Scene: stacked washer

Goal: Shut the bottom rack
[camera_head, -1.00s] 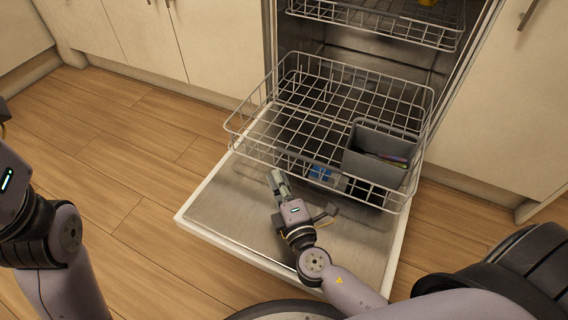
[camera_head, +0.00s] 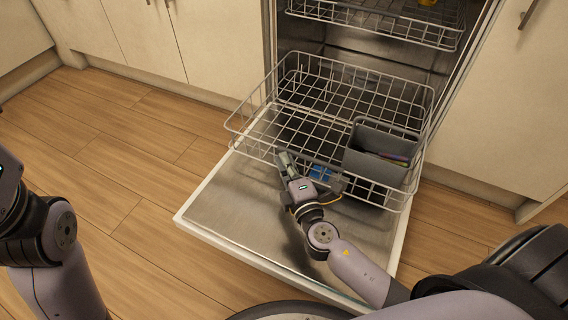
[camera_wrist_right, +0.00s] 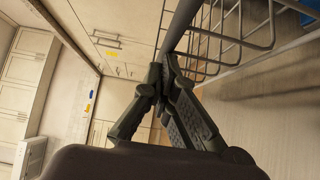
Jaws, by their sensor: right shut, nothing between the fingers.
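The bottom rack (camera_head: 262,98) is a grey wire basket, pulled out over the lowered dishwasher door (camera_head: 215,205). A grey cutlery basket (camera_head: 376,150) stands in its right front part. My right gripper (camera_head: 284,158) is at the rack's front side, left of the cutlery basket. In the right wrist view the gripper (camera_wrist_right: 163,75) is shut and empty, with its fingertips close to the rack's wires (camera_wrist_right: 225,35). I cannot tell whether they touch. My left arm shows at the left edge of the head view, but its gripper is out of frame.
The upper rack (camera_head: 400,22) sits inside the dishwasher above. A blue item (camera_head: 320,172) shows near the front of the bottom rack. Pale cabinets (camera_head: 130,40) flank the machine. Wooden floor (camera_head: 130,150) lies open to the left.

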